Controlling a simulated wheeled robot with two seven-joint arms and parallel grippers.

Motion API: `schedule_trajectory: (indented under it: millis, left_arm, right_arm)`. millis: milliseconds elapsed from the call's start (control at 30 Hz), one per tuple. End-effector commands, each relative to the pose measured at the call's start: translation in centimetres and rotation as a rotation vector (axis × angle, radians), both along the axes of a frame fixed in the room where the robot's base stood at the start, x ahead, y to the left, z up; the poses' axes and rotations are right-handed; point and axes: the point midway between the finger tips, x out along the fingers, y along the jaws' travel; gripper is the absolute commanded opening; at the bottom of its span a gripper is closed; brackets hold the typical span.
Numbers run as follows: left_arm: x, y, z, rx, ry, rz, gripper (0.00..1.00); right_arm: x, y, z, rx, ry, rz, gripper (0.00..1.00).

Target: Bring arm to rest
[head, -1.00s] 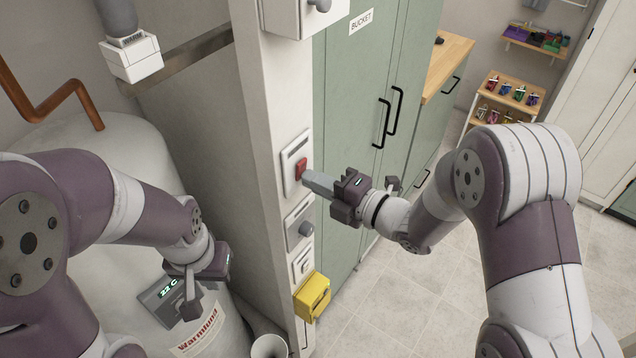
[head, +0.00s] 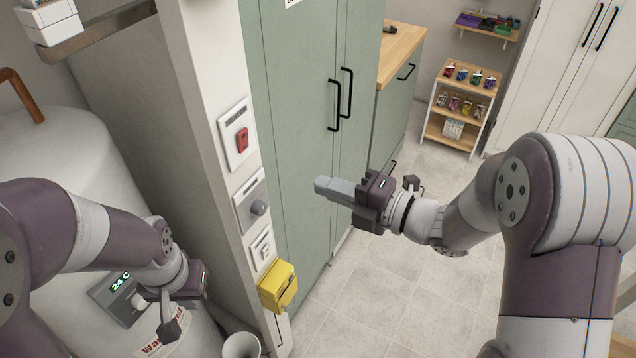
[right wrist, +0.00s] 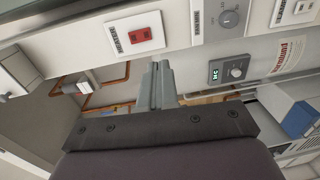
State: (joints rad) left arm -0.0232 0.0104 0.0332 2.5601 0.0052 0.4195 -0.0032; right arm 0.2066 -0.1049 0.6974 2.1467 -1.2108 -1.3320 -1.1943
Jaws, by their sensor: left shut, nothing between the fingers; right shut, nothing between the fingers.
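My right gripper (head: 322,186) is shut and empty. Its grey fingers point left in front of the green cabinet doors, apart from the wall panel. In the right wrist view the closed fingers (right wrist: 157,82) point toward the panel with the red switch (right wrist: 141,34). That red switch (head: 242,139) also shows in the head view, left of the fingers with a gap between. My left gripper (head: 172,318) hangs low at the left in front of the white boiler, close to its display; its fingertips are partly hidden. It is shut with nothing visible in it.
The white tank (head: 62,165) with a display reading 24 C stands at the left. A panel edge carries a grey knob (head: 258,207) and a yellow box (head: 278,287). Green cabinet doors (head: 300,120) stand behind my right gripper. The tiled floor (head: 385,290) is clear; a small shelf cart (head: 462,105) stands behind.

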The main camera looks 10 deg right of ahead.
Motion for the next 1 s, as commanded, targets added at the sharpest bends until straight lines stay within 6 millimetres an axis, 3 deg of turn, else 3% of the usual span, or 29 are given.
schedule_trajectory:
  millis: [467, 567, 667, 733, 800, 867, 900, 1000]
  left_arm:
    - [0.0, 0.0, 0.0, 0.0, 0.0, 0.0, 0.0]
    - [0.0, 0.0, 0.0, 0.0, 0.0, 0.0, 0.0]
    - [0.0, 0.0, -0.2, 0.0, 0.0, 0.0, 0.0]
    - [0.0, 0.0, -0.7, 0.0, 0.0, 0.0, 0.0]
    - [0.0, 0.0, -1.3, 0.0, 0.0, 0.0, 0.0]
    - [0.0, 0.0, -1.8, 0.0, 0.0, 0.0, 0.0]
    - [0.0, 0.0, -2.1, 0.0, 0.0, 0.0, 0.0]
    - [0.0, 0.0, -3.0, 0.0, 0.0, 0.0, 0.0]
  right_arm:
    - [0.1, -0.1, -0.3, 0.013, 0.042, -0.009, 0.0]
    - [1.8, -2.5, -3.9, 0.016, 0.307, -0.204, 0.0]
    - [2.9, -8.7, -8.6, 0.1, 0.702, -0.649, 0.0]
    - [1.0, -12.7, -11.7, 0.223, 0.981, -1.003, 0.0]
    - [-2.6, -15.0, -14.0, 0.372, 1.23, -1.332, 0.0]
    - [-6.3, -15.3, -15.2, 0.496, 1.413, -1.57, 0.0]
    - [-8.5, -14.9, -15.7, 0.563, 1.518, -1.697, 0.0]
    - [-12.4, -12.5, -15.9, 0.671, 1.711, -1.877, 0.0]
